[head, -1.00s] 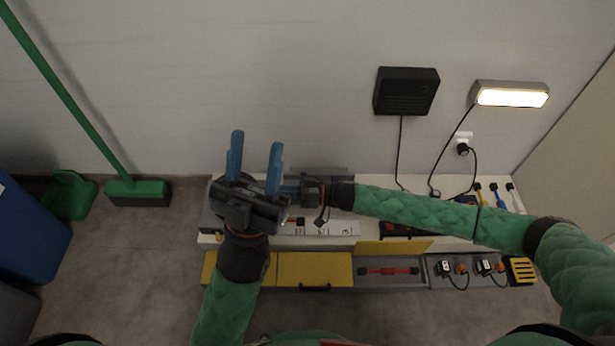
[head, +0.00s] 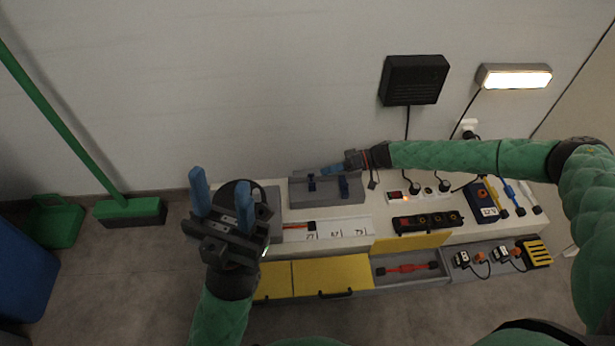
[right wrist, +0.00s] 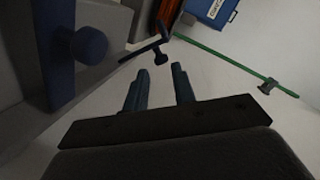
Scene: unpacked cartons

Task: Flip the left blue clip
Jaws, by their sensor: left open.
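A grey box (head: 288,192) stands on the white bench against the wall. Two small dark blue clips are on its front: the left blue clip (head: 311,183) and the right blue clip (head: 344,188). In the right wrist view a large blue knob-like part (right wrist: 88,45) is close on the left, and a smaller one (right wrist: 160,55) is farther off, beyond my fingertips. My right gripper (head: 326,169) is over the box's back, pointing left. Its blue fingers (right wrist: 156,78) are apart with nothing between them. My left gripper (head: 222,186) is open and empty, raised left of the box.
The bench (head: 375,212) holds a number strip, a power strip (head: 428,222) and several tools. Yellow-lidded trays (head: 330,272) run along its front. A lit lamp (head: 515,77) and a black box (head: 413,80) are on the wall. A green broom (head: 130,211) leans at left.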

